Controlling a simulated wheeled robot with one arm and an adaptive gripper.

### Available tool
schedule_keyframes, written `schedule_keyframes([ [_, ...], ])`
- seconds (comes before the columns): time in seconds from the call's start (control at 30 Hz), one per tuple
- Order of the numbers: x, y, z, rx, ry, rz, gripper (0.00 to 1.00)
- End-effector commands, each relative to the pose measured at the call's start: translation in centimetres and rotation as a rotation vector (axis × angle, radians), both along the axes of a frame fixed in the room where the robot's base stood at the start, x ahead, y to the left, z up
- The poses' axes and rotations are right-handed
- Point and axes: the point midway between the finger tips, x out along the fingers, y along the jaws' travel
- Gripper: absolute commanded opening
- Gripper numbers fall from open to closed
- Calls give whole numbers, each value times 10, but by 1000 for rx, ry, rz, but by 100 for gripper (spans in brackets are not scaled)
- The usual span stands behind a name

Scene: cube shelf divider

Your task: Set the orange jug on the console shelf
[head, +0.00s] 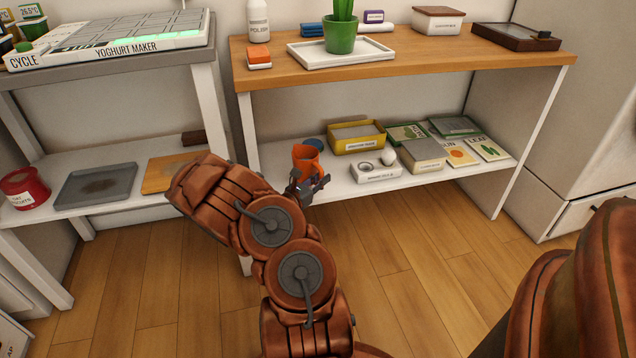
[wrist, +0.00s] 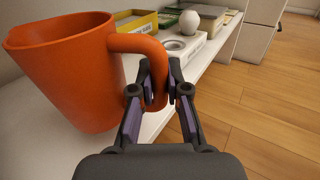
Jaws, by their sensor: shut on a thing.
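The orange jug (head: 306,160) is upright at the left part of the console's lower white shelf (head: 327,189). In the wrist view the jug (wrist: 70,75) fills the left side, with its handle toward me. My gripper (head: 308,186) is shut on the handle, and the wrist view shows the fingers (wrist: 159,88) on either side of it. The jug's base is low over the shelf board (wrist: 75,150); I cannot tell whether it touches.
To the jug's right on the shelf stand a yellow box (head: 357,146), a white holder with a round thing (head: 376,172) and several seed packets. A blue round thing (head: 315,144) is behind the jug. The wooden console top (head: 420,68) is above. A white leg (head: 247,130) stands left.

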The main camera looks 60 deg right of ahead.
Motion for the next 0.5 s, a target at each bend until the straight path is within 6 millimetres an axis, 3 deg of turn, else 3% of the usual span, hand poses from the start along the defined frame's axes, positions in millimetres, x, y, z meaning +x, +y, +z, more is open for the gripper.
schedule_keyframes([
  [0.2,23,-24,-6,1,-5,1,0],
  [0.5,32,-36,-5,0,-1,-1,0],
])
